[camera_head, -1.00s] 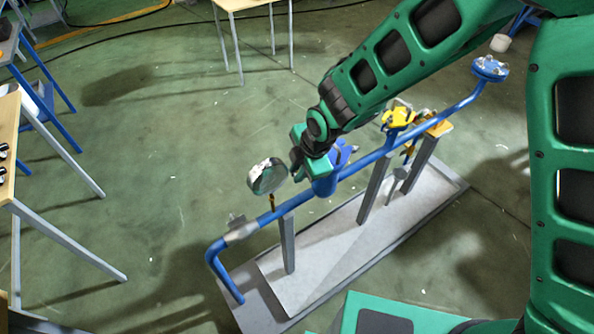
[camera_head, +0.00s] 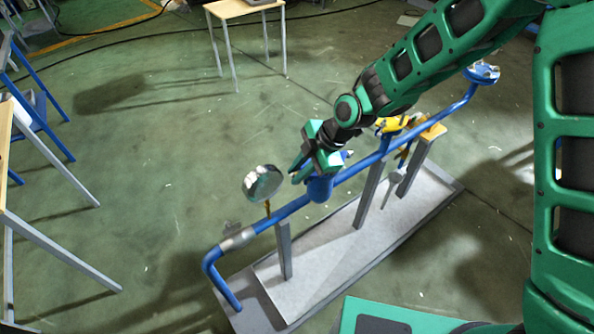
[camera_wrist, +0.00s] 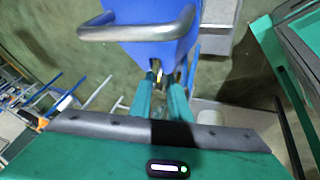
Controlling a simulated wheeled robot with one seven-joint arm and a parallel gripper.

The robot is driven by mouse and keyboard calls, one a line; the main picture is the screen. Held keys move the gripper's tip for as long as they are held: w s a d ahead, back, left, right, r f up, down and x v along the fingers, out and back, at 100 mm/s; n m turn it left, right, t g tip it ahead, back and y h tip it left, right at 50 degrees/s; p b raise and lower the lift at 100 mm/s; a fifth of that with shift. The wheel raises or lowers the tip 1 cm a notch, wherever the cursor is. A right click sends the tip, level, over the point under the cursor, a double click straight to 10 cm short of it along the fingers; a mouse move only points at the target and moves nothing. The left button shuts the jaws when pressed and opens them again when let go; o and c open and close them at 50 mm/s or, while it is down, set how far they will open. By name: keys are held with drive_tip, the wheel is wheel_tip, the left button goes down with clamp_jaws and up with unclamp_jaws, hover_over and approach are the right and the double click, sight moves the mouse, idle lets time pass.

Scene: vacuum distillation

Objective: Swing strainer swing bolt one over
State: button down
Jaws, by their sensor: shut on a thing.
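The blue strainer (camera_head: 320,190) sits on the blue pipe run in the head view. My gripper (camera_head: 312,176) is right at its top, with the fingers pointing down toward it. In the wrist view a blue strainer part (camera_wrist: 150,38) with a curved metal handle (camera_wrist: 135,30) fills the top middle. My teal fingers (camera_wrist: 160,90) are close together just below it, shut on a small metal piece, which looks like the swing bolt (camera_wrist: 154,68). Most of the bolt is hidden by the fingers and the blue part.
A round gauge (camera_head: 262,183) stands on the pipe just left of my gripper. A yellow part (camera_head: 392,124) and grey posts (camera_head: 370,195) are to the right. The rig stands on a grey base plate (camera_head: 340,250). Open floor lies to the left.

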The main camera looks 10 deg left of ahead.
drive_tip(key=c, duration=1.9)
unclamp_jaws()
drive_tip(key=shift+w, duration=0.1)
drive_tip(key=shift+r, duration=0.1)
drive_tip(key=v, duration=1)
drive_tip(key=shift+d+r, duration=0.2)
drive_tip(key=shift+r, duration=0.1)
